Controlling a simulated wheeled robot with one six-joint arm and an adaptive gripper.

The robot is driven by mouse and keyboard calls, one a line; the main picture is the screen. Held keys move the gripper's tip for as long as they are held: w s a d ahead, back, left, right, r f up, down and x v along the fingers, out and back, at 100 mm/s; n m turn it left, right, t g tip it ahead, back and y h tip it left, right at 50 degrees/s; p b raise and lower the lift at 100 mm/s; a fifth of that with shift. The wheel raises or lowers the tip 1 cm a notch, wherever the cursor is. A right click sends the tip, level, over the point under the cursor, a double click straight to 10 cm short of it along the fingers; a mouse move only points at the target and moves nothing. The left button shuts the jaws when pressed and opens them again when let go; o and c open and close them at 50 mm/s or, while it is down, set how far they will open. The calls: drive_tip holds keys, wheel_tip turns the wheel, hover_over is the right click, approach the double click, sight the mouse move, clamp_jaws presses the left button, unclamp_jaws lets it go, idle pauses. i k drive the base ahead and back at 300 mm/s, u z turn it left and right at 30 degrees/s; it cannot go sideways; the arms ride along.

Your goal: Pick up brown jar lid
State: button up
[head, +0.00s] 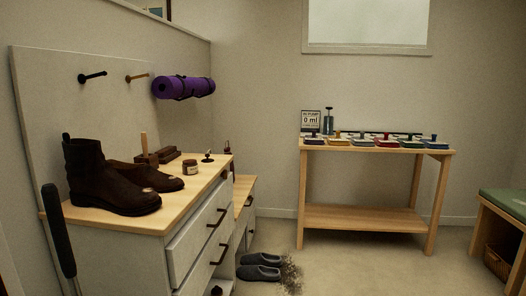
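A small jar (190,168) with a pale label and a dark brown top stands on the wooden top of the white dresser (125,220), at the left in the head view. The brown top looks like its lid, but it is too small to tell whether it is a lid or the jar's contents. A small dark knobbed item (208,157) sits just behind and right of the jar; I cannot tell what it is. My gripper is not in view.
Brown boots (88,175) stand left of the jar, with brushes or blocks (168,154) behind. A purple rolled mat (184,87) hangs above. Grey slippers (260,266) lie on the floor beside dark debris (292,275). A wooden table (360,148) stands at the back; open floor lies before it.

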sight(207, 160)
drive_tip(key=z, duration=0.2)
drive_tip(key=i, duration=1.85)
drive_tip(key=u, duration=0.4)
